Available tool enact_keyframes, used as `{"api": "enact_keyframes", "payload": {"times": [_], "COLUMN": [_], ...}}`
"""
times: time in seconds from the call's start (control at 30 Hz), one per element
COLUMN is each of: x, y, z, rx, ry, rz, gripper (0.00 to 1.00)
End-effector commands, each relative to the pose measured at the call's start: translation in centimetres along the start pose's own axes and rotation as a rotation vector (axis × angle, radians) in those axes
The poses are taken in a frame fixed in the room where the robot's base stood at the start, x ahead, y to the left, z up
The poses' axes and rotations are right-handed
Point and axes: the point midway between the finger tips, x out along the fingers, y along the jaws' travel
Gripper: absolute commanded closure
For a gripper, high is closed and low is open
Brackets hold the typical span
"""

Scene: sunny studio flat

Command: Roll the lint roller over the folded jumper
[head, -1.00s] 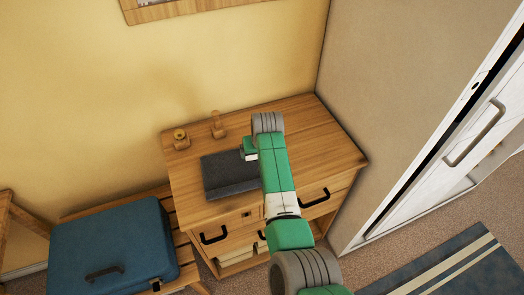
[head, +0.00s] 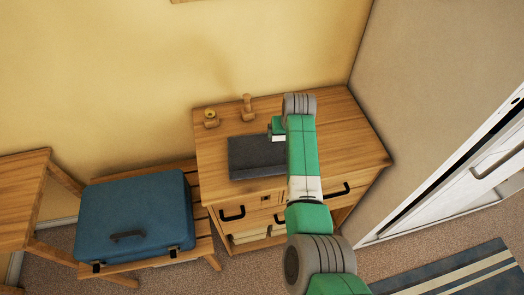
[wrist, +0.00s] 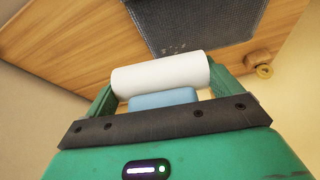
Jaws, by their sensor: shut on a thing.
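The folded jumper (head: 256,158) is dark grey and lies flat on the wooden chest of drawers. It also shows at the top of the wrist view (wrist: 200,22), with small pale specks on its near part. My gripper (wrist: 163,92) is shut on the lint roller, which has a white cylinder (wrist: 158,74) and a light blue part (wrist: 163,98) between the green fingers. In the head view my gripper is at the jumper's upper right corner, partly hidden by my arm. I cannot tell whether the roller touches the jumper.
Two small wooden objects, one squat (head: 211,120) and one upright (head: 248,110), stand at the back of the chest (head: 350,140). A blue suitcase (head: 135,215) lies on a slatted bench at left. The chest top's right side is clear.

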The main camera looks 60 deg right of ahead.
Motion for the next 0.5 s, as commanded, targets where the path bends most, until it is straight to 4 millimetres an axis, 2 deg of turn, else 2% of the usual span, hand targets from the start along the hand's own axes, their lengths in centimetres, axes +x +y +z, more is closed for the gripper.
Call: {"api": "enact_keyframes", "payload": {"times": [0.03,0.5], "x": [-0.9,-5.1], "y": [0.0,0.0], "z": [-0.4,-2.1], "rx": [0.0,0.0], "ry": [0.001,0.001], "rz": [0.0,0.0], "gripper": [0.59,0.59]}}
